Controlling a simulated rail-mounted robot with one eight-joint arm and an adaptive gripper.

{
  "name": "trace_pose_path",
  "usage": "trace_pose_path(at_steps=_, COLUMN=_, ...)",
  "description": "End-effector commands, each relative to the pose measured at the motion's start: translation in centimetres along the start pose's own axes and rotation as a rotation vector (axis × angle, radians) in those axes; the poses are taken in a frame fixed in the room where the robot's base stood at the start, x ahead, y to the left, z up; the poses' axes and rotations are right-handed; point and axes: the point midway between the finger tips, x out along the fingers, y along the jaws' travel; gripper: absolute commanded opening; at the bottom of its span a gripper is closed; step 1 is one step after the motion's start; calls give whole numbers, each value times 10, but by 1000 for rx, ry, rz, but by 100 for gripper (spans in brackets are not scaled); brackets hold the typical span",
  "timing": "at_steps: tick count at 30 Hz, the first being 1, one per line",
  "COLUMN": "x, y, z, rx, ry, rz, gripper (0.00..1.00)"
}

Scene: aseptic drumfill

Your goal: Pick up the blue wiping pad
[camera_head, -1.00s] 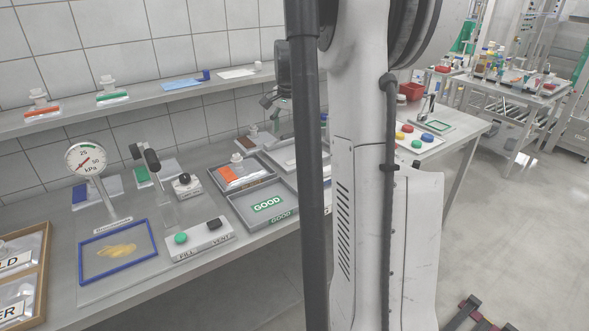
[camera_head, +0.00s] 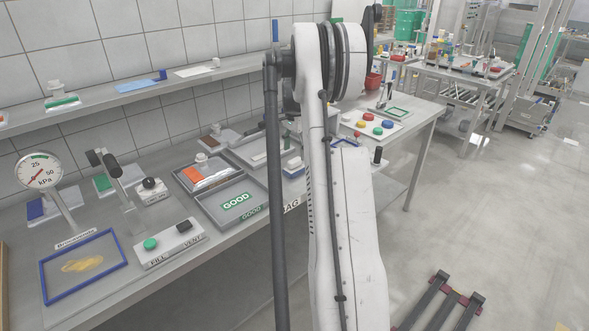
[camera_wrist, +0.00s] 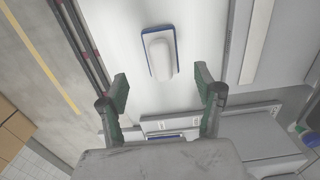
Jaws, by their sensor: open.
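In the wrist view, a pad with a blue base and a rounded white grip (camera_wrist: 159,54) lies on a pale flat surface. My gripper (camera_wrist: 164,88) is open and empty. Its two dark green fingers are spread wide, and the pad appears between and beyond their tips, apart from both. In the head view, a small white and blue item (camera_head: 293,167) is on the bench beside my arm, partly hidden. I cannot tell whether it is the same pad. My gripper is not visible in the head view.
The bench holds a grey tray marked GOOD (camera_head: 236,201), a tray with an orange item (camera_head: 195,174), a FILL/VENT button box (camera_head: 169,244), a pressure gauge (camera_head: 40,170) and a blue frame (camera_head: 84,267). A wall shelf (camera_head: 128,92) runs behind. Open floor lies to the right.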

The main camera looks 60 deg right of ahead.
Motion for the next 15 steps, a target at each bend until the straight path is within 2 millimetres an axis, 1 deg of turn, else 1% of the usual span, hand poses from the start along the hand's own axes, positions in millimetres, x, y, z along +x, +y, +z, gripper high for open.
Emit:
trace_pose_path(at_steps=1, x=8, y=-1, z=0, rx=0, ry=0, rz=0, gripper=66)
trace_pose_path(at_steps=3, x=17, y=0, z=0, rx=-1, ry=0, rz=0, gripper=66)
trace_pose_path(at_steps=6, x=25, y=0, z=0, rx=-1, ry=0, rz=0, gripper=66)
trace_pose_path(at_steps=11, x=31, y=-1, z=0, rx=-1, ry=0, rz=0, gripper=66)
trace_pose_path(at_steps=15, x=43, y=-2, z=1, rx=-1, ry=0, rz=0, gripper=66)
